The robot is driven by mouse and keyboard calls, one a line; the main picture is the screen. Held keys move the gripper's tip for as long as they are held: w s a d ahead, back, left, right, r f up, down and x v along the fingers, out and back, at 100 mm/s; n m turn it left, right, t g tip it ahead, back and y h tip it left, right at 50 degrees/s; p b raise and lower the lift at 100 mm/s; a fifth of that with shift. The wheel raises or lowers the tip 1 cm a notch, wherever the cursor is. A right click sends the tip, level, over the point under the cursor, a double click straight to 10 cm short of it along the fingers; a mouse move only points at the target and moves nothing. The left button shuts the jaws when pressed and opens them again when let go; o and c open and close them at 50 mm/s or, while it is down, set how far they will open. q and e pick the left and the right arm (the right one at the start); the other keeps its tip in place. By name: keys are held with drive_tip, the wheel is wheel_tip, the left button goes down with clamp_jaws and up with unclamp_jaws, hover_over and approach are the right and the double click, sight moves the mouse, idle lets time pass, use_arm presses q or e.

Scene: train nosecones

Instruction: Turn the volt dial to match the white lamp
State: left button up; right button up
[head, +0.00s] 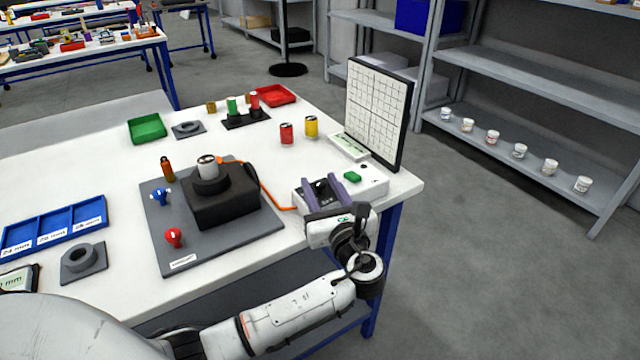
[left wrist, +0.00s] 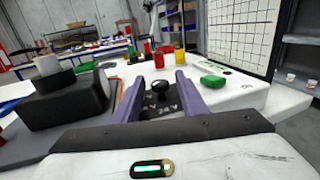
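A white box (head: 374,188) at the table's right corner carries a dark panel with a black dial knob; the knob (left wrist: 158,84) shows best in the left wrist view. My right gripper is out of view.
An orange cable (head: 268,192) runs from the block to the box. Red (head: 174,237) and blue (head: 161,196) bulb-shaped pieces stand on the grey board (head: 160,250). A gridded panel (head: 378,112) rises behind the box. Red (head: 286,133) and yellow (head: 311,126) cans stand behind, left of it.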

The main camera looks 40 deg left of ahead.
use_arm(q)
drive_tip(key=v, duration=0.9)
drive_tip(key=shift+d, duration=0.2)
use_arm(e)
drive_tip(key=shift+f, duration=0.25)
use_arm(q)
drive_tip(key=shift+s, duration=0.1)
